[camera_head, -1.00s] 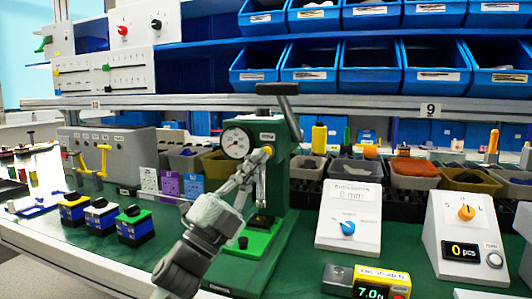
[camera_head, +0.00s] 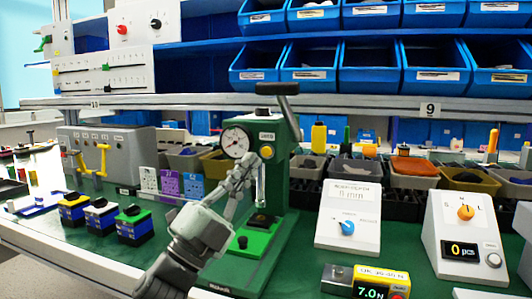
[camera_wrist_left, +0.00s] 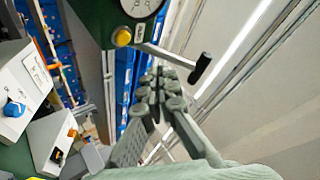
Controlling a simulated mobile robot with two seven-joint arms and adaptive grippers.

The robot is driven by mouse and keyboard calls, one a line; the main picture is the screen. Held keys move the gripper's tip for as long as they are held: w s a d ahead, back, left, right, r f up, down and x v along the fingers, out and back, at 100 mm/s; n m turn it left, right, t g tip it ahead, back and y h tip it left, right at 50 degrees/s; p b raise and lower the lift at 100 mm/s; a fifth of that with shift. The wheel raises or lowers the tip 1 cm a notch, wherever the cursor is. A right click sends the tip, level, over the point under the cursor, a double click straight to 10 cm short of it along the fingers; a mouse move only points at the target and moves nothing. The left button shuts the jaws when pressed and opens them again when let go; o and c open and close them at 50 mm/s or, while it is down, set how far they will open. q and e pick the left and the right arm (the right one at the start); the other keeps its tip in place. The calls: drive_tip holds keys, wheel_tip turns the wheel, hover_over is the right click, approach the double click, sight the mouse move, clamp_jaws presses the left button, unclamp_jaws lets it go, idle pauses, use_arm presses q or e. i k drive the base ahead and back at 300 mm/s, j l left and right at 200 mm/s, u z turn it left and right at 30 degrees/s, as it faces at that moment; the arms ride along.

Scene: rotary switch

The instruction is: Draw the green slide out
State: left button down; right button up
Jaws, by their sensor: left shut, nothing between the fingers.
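The bright green slide (camera_head: 254,239) lies at the foot of the dark green press (camera_head: 283,160) and carries a small black knob (camera_head: 243,242). My left gripper (camera_head: 249,163) is shut and empty in front of the press column, below the dial gauge (camera_head: 235,142) and above the slide. It does not touch the slide. Its arm hides part of the slide's left side. In the left wrist view, the shut fingers (camera_wrist_left: 160,82) point past the press's orange button (camera_wrist_left: 122,37) and black-tipped lever (camera_wrist_left: 200,69); the slide is not visible there. My right gripper is not in view.
White control boxes (camera_head: 349,214) stand right of the press, with a yellow force meter (camera_head: 367,283) in front. Several small blocks (camera_head: 134,225) stand on the left. Parts bins (camera_head: 412,172) line the back. The green mat between blocks and press is partly bare.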

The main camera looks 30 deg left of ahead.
sight(255, 230)
drive_tip(key=k+j, duration=0.1)
drive_tip(key=k, duration=0.4)
drive_tip(key=k+j, duration=0.15)
drive_tip(key=k, duration=0.35)
